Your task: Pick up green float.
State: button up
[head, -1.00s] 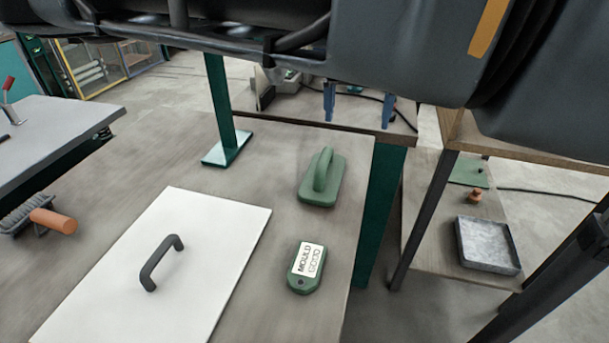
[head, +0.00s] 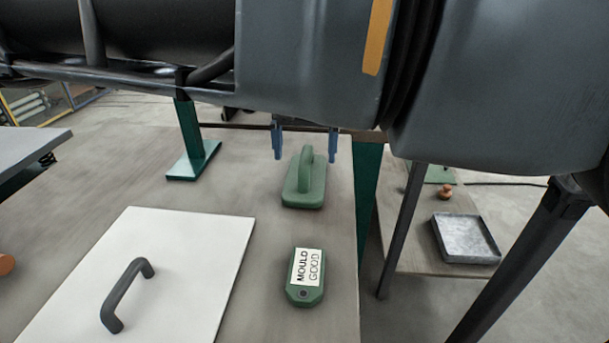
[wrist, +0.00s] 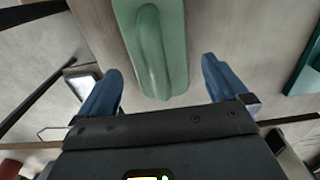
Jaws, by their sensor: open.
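The green float (head: 305,184) lies flat on the grey table with its arched handle up, in the head view. It also shows in the wrist view (wrist: 152,45) at the upper middle, its near end just ahead of the gap between the fingers. My gripper (head: 305,155) has two blue fingers pointing down, at the far end of the float in the head view. In the wrist view the gripper (wrist: 163,92) is open and empty, one finger on either side of the line of the float. Whether the fingertips are level with the float is unclear.
A green tag reading "MOULD GOOD" (head: 305,279) lies nearer on the table. A white board (head: 190,245) with a dark handle (head: 127,293) is at left. A green post (head: 193,150) stands behind left. A grey tray (head: 465,239) sits on a lower surface at right.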

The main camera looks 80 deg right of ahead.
jog(key=shift+s+f, duration=0.15)
jog(key=shift+f, duration=2.2)
jog(key=shift+c, duration=0.5)
jog(key=c, duration=0.9)
jog(key=shift+o, duration=0.2)
jog(key=shift+r, duration=0.1)
